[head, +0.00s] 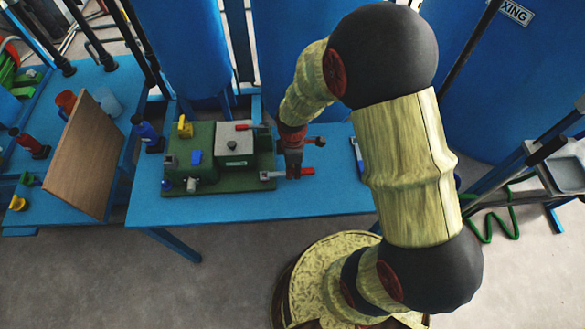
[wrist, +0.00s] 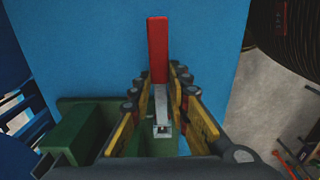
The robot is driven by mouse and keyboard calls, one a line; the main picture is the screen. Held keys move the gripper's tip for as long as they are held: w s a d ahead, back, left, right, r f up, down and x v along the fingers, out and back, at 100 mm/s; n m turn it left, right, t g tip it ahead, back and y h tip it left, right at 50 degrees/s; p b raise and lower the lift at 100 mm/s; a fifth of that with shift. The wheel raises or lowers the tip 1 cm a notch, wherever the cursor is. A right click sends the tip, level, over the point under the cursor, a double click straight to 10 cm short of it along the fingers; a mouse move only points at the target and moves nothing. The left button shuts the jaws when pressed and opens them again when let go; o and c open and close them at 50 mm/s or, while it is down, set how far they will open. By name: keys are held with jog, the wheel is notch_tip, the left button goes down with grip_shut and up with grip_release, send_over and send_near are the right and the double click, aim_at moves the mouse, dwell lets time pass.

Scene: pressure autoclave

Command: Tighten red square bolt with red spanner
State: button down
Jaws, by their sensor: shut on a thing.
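The red spanner has a red handle (wrist: 158,50) and a grey metal head (wrist: 162,122). My gripper (wrist: 165,100) is shut on the grey shank of the red spanner, with a finger on each side. In the head view my gripper (head: 293,172) points down at the right edge of the green autoclave unit (head: 222,186). There the red handle (head: 307,171) sticks out to the right and the grey head (head: 267,176) to the left, over the unit's edge. I cannot make out the red square bolt, nor whether the spanner head is around it.
The unit stands on a blue table (head: 240,207) and carries a yellow part (head: 185,127) and a blue part (head: 195,157). A blue tool (head: 357,155) lies to the right. Large blue tanks (head: 182,45) stand behind. A wooden board (head: 88,155) leans on the left table.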

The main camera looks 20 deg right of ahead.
aim_at(293, 171)
jog(key=shift+f+b, duration=0.6)
jog(key=shift+f, duration=0.5)
jog(key=c, duration=1.6)
grip_release()
notch_tip(293, 171, up, 12)
jog(key=shift+r, duration=0.1)
